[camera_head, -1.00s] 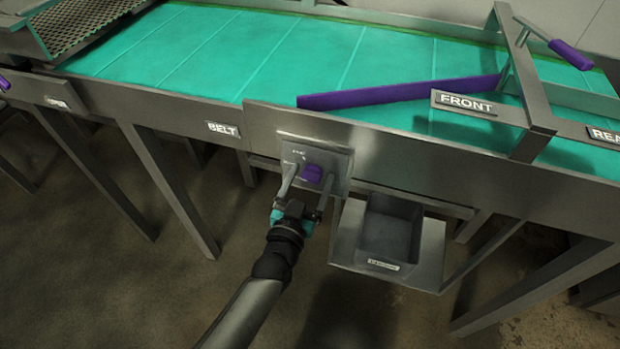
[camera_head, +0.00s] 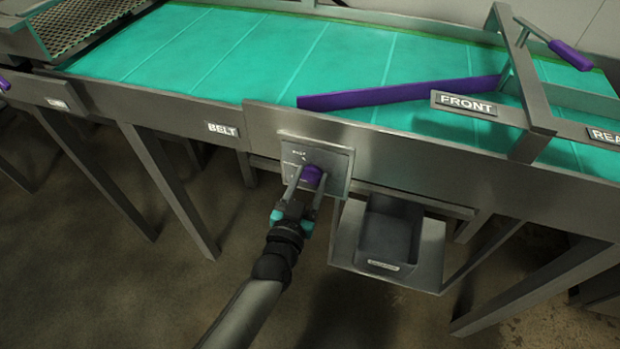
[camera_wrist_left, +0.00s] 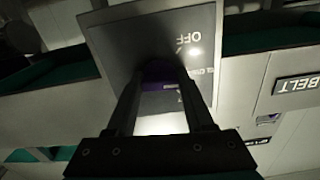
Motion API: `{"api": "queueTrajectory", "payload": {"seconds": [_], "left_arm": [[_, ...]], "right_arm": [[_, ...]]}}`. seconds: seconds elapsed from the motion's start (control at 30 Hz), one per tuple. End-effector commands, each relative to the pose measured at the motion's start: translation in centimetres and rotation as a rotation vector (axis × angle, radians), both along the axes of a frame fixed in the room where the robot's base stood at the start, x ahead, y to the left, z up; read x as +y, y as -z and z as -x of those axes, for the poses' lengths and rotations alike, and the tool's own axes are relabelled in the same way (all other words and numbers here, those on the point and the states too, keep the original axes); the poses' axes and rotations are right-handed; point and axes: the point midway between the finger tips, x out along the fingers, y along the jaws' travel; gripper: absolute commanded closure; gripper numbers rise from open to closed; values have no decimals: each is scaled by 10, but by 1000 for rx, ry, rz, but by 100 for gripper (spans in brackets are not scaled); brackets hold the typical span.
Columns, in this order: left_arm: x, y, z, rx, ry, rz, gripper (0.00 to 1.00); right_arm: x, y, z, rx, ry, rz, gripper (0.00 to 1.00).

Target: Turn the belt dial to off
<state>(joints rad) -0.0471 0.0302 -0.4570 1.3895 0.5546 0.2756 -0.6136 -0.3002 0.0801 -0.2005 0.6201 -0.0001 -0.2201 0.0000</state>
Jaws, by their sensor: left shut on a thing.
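The purple belt dial (camera_head: 312,175) sits on a grey panel (camera_head: 339,160) on the front of the conveyor, to the right of the BELT label (camera_head: 223,129). My left gripper (camera_head: 306,186) comes up from below and its two fingers are shut on the dial. In the left wrist view the dial (camera_wrist_left: 160,82) is between the fingertips, dark and partly hidden. The word OFF (camera_wrist_left: 182,30) is readable on the panel there; other marks are partly covered. My right gripper is not in view.
The green conveyor belt (camera_head: 250,50) runs above, with a purple diverter bar (camera_head: 400,92) across it. A grey bin (camera_head: 387,232) on a shelf hangs right of my gripper. FRONT (camera_head: 465,103) labels the rail. Metal legs stand below; the floor at lower left is clear.

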Motion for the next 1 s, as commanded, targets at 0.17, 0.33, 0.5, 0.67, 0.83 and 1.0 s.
{"api": "queueTrajectory", "payload": {"seconds": [0.17,0.33,0.5,0.67,0.83,1.0], "left_arm": [[0,1,0,14,1,39,100],[0,1,0,43,1,129,100],[0,1,0,86,1,261,100],[0,1,0,133,1,402,100],[0,2,1,179,0,543,100],[0,2,1,219,0,663,100]], "right_arm": [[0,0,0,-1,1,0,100],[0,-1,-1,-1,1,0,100],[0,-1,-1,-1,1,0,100],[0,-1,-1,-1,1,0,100],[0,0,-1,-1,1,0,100],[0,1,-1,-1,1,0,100]]}}
